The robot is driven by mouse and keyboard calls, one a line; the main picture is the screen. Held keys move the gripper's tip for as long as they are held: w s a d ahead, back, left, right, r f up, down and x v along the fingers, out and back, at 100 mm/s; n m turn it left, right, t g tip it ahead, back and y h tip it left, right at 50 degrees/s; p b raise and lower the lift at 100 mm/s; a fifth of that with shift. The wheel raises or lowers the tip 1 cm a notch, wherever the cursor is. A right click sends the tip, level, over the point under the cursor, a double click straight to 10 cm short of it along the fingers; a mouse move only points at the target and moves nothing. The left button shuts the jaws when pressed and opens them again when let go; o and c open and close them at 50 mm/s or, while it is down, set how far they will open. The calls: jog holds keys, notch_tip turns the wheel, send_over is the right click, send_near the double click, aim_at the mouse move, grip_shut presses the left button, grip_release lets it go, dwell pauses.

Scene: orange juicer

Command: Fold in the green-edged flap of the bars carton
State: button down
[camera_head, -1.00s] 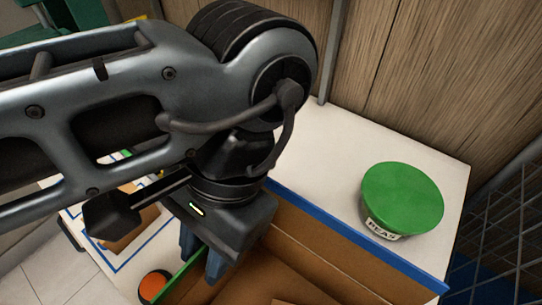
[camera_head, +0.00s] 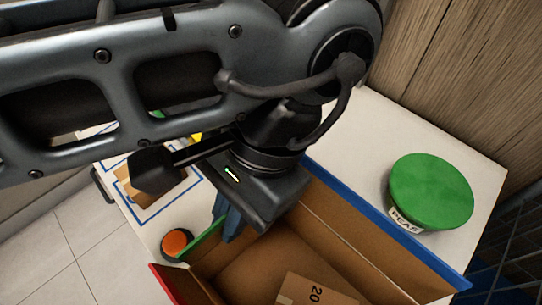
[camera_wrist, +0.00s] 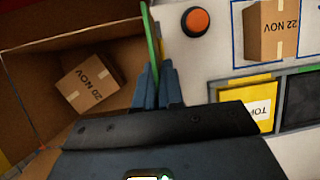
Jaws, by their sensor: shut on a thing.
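The bars carton (camera_head: 330,235) is open, and a small brown box (camera_head: 312,291) lies inside it. In the wrist view that box (camera_wrist: 88,84) reads "20 NOV". The green-edged flap (camera_head: 205,242) is on the carton's left side in the head view. Its green edge (camera_wrist: 151,38) runs between my blue fingers in the wrist view. My gripper (camera_wrist: 156,72) is shut on this flap near its edge. In the head view my gripper (camera_head: 228,224) partly hides the flap. The blue-edged flap (camera_head: 385,224) and red-edged flap (camera_head: 172,283) also show.
An orange-red button (camera_head: 176,243) is close beside the green-edged flap. A green-lidded tub (camera_head: 431,190) marked "PEAS" stands on the white surface behind the carton. Another brown box (camera_wrist: 271,30) sits inside a blue outline, near a yellow block (camera_wrist: 255,98).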

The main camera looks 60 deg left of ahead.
jog(key=shift+w+d+f+n+g+y+p, duration=0.2)
jog(key=shift+d+g+y+p, duration=0.3)
jog(key=shift+y, duration=0.6)
jog(key=shift+w+d+f+n+g+y+p, duration=0.15)
jog(key=shift+d+n+g+y+p, duration=0.15)
jog(key=shift+y+p, duration=0.6)
jog(key=shift+w+d+f+n+g+y+p, duration=0.15)
jog(key=shift+d+n+g+y+p, duration=0.2)
jog(key=shift+y, duration=0.95)
jog(key=shift+s, duration=0.1)
jog(key=c, duration=1.3)
grip_release()
jog(key=shift+c, duration=0.2)
